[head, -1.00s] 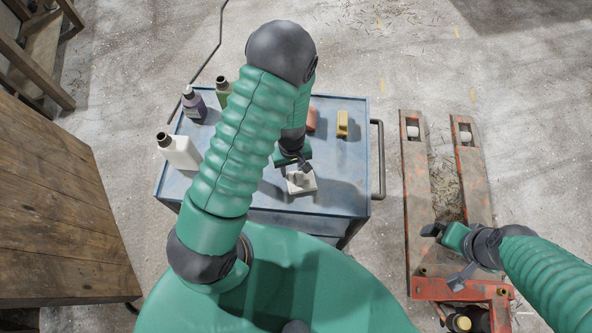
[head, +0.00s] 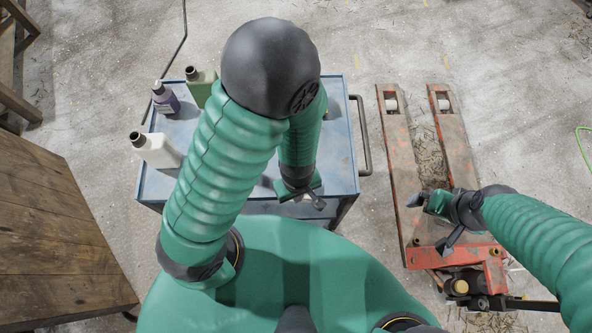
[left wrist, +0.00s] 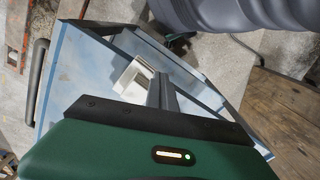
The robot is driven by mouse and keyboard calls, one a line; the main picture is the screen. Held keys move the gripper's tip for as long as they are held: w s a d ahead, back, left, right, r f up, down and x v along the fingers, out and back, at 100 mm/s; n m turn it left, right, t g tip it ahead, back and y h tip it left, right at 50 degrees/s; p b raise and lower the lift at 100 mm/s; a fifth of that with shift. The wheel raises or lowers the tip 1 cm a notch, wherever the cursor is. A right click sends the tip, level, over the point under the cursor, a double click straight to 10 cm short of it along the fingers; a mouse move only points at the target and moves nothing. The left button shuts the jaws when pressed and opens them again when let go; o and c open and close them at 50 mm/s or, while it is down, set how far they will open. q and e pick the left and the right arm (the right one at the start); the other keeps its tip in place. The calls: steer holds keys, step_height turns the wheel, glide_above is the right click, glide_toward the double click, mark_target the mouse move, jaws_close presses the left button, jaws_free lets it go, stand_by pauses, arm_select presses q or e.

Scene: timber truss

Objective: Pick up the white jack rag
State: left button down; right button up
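The white jack rag (left wrist: 133,78) shows in the left wrist view as a small pale folded piece right beside my left gripper's dark fingers (left wrist: 162,92), which are close together at its edge. In the head view my left gripper (head: 305,196) is over the near edge of the blue cart (head: 345,185). There the gripper hides nearly all of the rag; only a pale sliver shows. The gripper appears shut on the rag, though the contact is partly hidden. My right gripper (head: 432,222) is open and empty above the pallet jack.
A white bottle (head: 157,150), a purple bottle (head: 165,98) and a green bottle (head: 200,88) stand on the cart's left side. The cart's handle (head: 364,140) is at its right. An orange pallet jack (head: 398,150) stands right of it. A wooden bench (head: 55,225) is at left.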

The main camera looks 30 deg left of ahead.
arm_select(q)
steer(key=c, duration=2)
jaws_free()
steer(key=shift+a, duration=0.1)
steer(key=shift+c, duration=0.2)
steer(key=o, duration=1.2)
steer(key=shift+d, duration=0.45)
steer(key=o, duration=0.4)
steer(key=shift+a, duration=0.3)
